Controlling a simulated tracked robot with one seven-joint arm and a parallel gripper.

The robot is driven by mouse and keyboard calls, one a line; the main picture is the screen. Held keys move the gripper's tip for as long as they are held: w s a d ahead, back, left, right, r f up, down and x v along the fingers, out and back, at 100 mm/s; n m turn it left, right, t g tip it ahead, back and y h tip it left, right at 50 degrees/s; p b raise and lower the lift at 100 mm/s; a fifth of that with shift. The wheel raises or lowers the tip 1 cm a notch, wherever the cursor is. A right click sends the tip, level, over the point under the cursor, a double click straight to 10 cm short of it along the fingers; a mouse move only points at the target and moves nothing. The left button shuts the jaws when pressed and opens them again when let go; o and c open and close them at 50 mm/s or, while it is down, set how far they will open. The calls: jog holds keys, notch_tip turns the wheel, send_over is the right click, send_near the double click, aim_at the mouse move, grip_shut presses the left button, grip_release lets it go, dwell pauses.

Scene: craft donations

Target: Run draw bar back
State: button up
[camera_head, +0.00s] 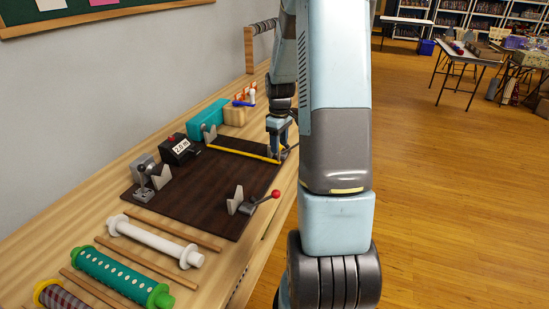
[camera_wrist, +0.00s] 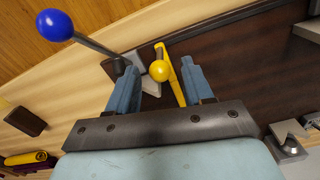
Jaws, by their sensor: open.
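The yellow draw bar (camera_head: 240,152) lies across the far part of the dark brown board (camera_head: 205,180). In the wrist view the bar (camera_wrist: 175,88) ends near a yellow ball knob (camera_wrist: 159,70). My gripper (camera_head: 277,152) is down at the bar's right end. In the wrist view my gripper (camera_wrist: 160,66) is open, with one blue-grey finger on each side of the knob and bar. I cannot tell whether either finger touches them. In the head view my gripper and arm partly hide the knob.
A blue-knobbed lever (camera_wrist: 55,25) stands beside the left finger. A red-knobbed lever (camera_head: 275,194) is at the board's near right. A black box labelled 2.0 m (camera_head: 181,149) stands at the board's left. White (camera_head: 155,240) and green (camera_head: 120,277) rolls lie in front.

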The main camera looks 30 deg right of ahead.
aim_at(279, 161)
jog(key=shift+f, duration=2.9)
jog(key=shift+c, duration=0.4)
grip_shut()
